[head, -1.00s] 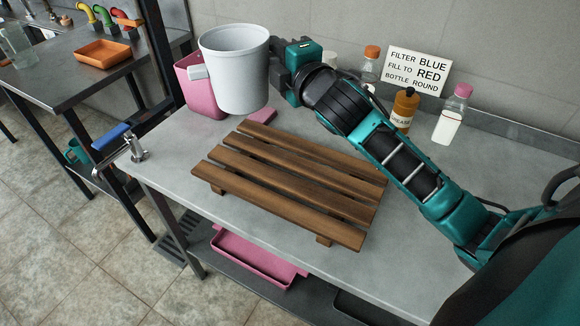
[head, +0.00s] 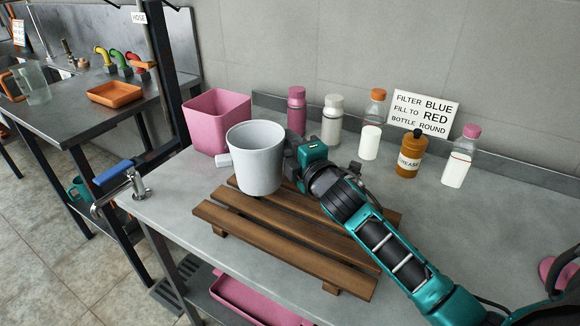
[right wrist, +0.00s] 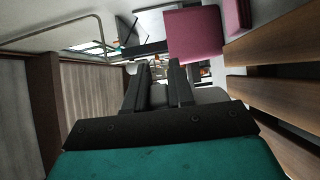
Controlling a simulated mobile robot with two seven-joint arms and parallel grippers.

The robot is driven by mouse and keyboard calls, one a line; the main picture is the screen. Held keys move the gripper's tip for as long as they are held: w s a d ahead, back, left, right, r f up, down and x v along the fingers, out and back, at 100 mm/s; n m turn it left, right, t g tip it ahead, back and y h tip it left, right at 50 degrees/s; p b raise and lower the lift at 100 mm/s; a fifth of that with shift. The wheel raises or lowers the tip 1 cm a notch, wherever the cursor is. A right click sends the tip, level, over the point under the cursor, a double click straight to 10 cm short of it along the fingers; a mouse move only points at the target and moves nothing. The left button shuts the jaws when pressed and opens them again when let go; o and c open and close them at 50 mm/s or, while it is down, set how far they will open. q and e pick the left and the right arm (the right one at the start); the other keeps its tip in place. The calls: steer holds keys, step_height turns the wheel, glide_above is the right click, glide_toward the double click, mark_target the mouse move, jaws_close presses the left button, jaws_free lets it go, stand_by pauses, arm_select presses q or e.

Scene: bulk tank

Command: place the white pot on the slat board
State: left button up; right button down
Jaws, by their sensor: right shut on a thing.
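The white pot (head: 254,160) is upright over the far left part of the brown wooden slat board (head: 317,262) in the head view. I cannot tell whether its base touches the slats or hangs just above them. A stubby white handle sticks out on its left side. My right gripper (head: 291,168) is shut on the pot at its right side; the pot and wrist hide the fingertips in the head view. The right wrist view shows its dark fingers (right wrist: 160,85) and the board's slats (right wrist: 268,97) at the right. My left gripper is not in view.
A pink bin (head: 215,118) stands behind the pot. Several bottles, among them an amber one (head: 410,155), and a sign (head: 422,112) line the back of the counter. The counter right of the board is clear.

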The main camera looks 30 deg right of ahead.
step_height(320, 180, down, 5)
steer(key=shift+r+b, duration=0.2)
steer(key=shift+b, duration=0.4)
steer(key=c, duration=1)
jaws_free()
steer(key=s, duration=1.2)
steer(key=shift+a, duration=0.2)
